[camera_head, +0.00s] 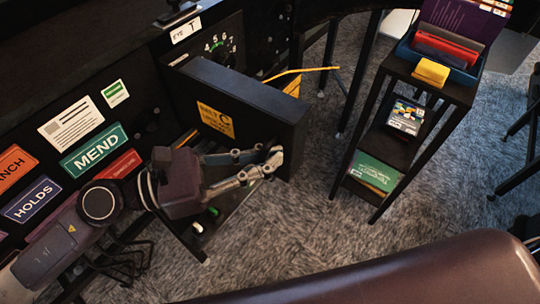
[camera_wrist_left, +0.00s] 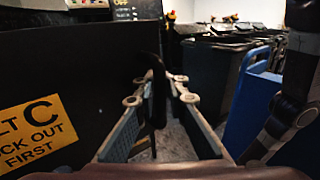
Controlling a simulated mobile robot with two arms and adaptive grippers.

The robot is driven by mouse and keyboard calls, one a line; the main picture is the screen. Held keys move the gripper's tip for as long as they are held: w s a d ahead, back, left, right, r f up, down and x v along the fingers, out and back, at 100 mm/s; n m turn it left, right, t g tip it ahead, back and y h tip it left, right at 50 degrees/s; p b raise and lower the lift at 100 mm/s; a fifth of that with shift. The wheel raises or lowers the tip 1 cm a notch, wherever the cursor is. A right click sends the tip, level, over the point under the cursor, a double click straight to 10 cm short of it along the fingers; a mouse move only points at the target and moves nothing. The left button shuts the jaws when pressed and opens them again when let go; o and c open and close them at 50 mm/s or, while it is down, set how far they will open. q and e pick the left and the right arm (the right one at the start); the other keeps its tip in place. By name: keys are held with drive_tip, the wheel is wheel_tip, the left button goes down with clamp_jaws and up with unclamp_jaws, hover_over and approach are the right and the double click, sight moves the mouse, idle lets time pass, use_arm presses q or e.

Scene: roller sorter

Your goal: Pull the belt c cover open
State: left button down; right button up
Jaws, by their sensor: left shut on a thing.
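The belt C cover (camera_head: 258,107) is a black panel with a yellow label (camera_head: 215,120) in the head view. It stands out at an angle from the dark machine front. In the left wrist view the cover (camera_wrist_left: 95,65) fills the left side, its label (camera_wrist_left: 38,133) partly cut off. My left gripper (camera_head: 272,160) is at the cover's lower outer part. In the left wrist view its fingers (camera_wrist_left: 162,92) close around a dark upright bar, which looks like the cover's handle (camera_wrist_left: 158,88). The handle is hidden in the head view. My right gripper is not in view.
A narrow black shelf stand (camera_head: 385,150) with a blue bin (camera_head: 437,62) and boxes stands right of the cover. Grey carpet (camera_head: 300,220) is free between them. A yellow bar (camera_head: 300,72) shows behind the cover. A blue panel (camera_wrist_left: 250,105) is at right in the wrist view.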

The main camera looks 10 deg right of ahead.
use_arm(q)
drive_tip(key=c, duration=2.3)
unclamp_jaws()
drive_tip(key=shift+w+a+r, duration=0.1)
drive_tip(key=shift+w+r, duration=0.05)
drive_tip(key=shift+w, duration=0.1)
drive_tip(key=shift+a, duration=0.3)
drive_tip(key=shift+s+a, duration=0.2)
drive_tip(key=shift+a, duration=1.6)
drive_tip(key=shift+s+a, duration=0.15)
drive_tip(key=shift+a, duration=1.65)
